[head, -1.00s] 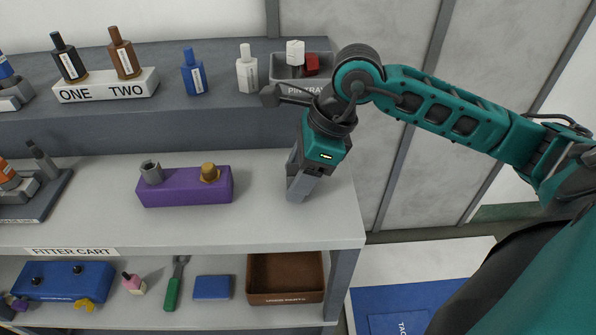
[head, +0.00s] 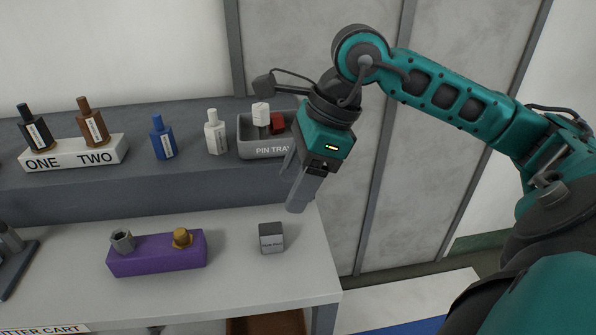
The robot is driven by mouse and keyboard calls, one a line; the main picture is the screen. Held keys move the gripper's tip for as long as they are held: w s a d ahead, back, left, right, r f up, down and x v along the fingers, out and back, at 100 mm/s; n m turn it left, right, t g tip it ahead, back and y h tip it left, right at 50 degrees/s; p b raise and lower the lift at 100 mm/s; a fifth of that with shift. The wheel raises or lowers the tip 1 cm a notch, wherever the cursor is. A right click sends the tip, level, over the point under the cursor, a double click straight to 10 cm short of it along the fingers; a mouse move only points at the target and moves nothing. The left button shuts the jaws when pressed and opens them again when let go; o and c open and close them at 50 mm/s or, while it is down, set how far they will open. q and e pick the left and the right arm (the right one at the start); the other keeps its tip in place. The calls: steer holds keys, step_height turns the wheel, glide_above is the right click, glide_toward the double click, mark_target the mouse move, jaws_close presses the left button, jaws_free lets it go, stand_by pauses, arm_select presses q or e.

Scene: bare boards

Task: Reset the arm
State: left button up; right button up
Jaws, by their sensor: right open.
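My right gripper (head: 294,187) hangs from the teal right arm over the right end of the workbench, its fingers pointing down. It is open and holds nothing that I can see. A small grey labelled block (head: 271,238) stands on the bench top below and left of the fingers, apart from them. My left gripper does not show in the head view.
A purple block (head: 157,257) with a grey nut and a brass piece lies on the bench top (head: 225,293). On the raised shelf are a pin tray (head: 262,152), white bottle (head: 215,133), blue bottle (head: 163,139) and a ONE TWO stand (head: 72,158).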

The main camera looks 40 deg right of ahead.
steer(key=shift+s+d+r, duration=0.1)
steer(key=shift+d+r, duration=0.05)
steer(key=shift+r, duration=0.25)
